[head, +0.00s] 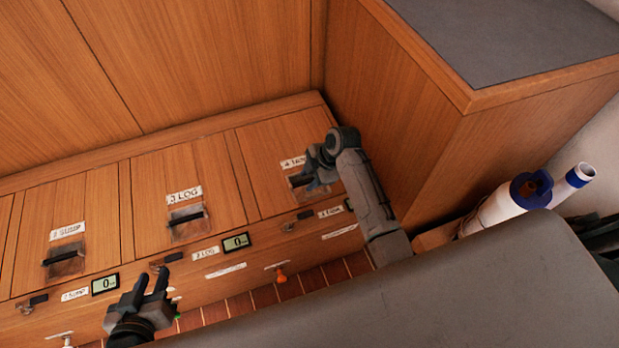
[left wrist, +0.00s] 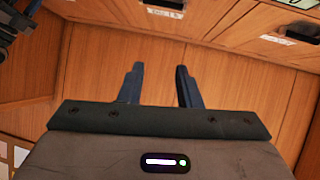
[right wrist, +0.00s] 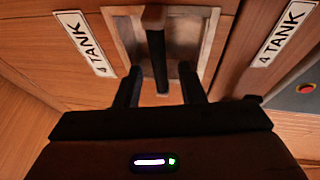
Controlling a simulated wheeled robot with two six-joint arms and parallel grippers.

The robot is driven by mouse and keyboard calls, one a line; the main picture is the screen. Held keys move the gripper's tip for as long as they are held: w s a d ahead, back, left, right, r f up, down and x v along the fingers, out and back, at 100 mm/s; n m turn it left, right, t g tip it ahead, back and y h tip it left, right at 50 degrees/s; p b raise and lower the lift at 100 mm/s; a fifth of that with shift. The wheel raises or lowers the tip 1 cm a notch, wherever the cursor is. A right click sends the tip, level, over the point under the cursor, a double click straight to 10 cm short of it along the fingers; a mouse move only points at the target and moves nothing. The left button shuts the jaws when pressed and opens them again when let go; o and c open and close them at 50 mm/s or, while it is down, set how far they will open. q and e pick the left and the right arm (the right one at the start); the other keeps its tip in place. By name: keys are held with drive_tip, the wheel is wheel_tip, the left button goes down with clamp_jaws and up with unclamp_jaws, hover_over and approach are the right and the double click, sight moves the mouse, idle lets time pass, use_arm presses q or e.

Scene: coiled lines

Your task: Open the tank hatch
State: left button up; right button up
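The tank hatch (head: 264,170) is the wooden panel labelled "4 TANK" at the right end of the bench in the head view, lying flush and shut. In the right wrist view its dark bar handle (right wrist: 158,62) stands in a metal recess (right wrist: 126,42). My right gripper (head: 317,185) is over this recess and partly hides it in the head view. Its open fingers lie on either side of the handle, with gaps showing. My left gripper (head: 152,281) is open and empty in front of the bench, far left of the tank hatch; its spread fingers show in the left wrist view (left wrist: 159,68).
Hatches labelled "LOG" (head: 149,195) and "SUMP" (head: 88,213) lie left of the tank hatch. A tall wooden cabinet (head: 400,110) stands close on the right. A white-and-blue roll (head: 507,203) lies further right.

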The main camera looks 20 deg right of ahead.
clamp_jaws()
idle(0.3)
